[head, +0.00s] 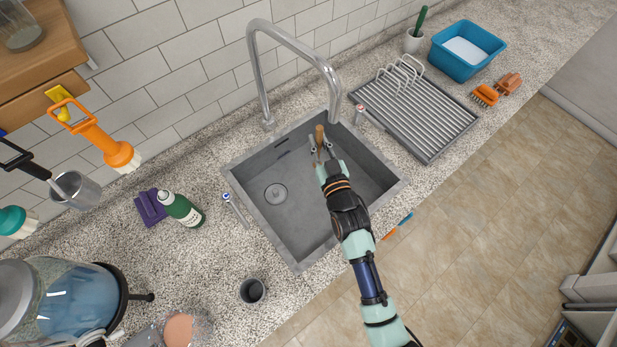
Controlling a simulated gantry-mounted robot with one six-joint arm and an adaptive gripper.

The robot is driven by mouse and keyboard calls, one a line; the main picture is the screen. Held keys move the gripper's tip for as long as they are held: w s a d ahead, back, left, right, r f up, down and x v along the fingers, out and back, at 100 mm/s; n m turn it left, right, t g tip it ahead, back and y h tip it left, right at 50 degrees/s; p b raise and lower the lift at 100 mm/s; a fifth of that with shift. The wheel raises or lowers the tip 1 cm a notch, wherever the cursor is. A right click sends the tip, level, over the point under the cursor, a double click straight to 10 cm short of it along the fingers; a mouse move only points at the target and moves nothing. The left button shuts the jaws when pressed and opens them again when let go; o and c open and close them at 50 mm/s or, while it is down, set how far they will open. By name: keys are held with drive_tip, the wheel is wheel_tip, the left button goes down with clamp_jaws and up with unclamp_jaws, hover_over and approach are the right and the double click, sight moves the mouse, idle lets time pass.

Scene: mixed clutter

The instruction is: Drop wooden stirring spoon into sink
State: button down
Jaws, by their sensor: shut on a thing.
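The grey sink (270,222) is set into the speckled counter in the middle of the head view. My gripper (320,150) is over the far right part of the basin. It is shut on the wooden stirring spoon (319,133), whose brown end shows above the fingertips. The rest of the spoon is hidden by the gripper, and its height above the basin floor is hard to tell.
A tall chrome faucet (296,44) arches over the sink's back edge. A grey drying rack (425,112) and blue tub (467,50) stand right.

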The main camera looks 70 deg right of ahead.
wheel_tip(320, 180, down, 6)
drive_tip(key=b, duration=0.5)
drive_tip(key=shift+r, duration=0.1)
drive_tip(key=c, duration=1)
unclamp_jaws()
drive_tip(key=shift+c, duration=0.2)
drive_tip(key=v, duration=0.7)
drive_tip(key=shift+a, duration=0.2)
drive_tip(key=shift+s, duration=0.1)
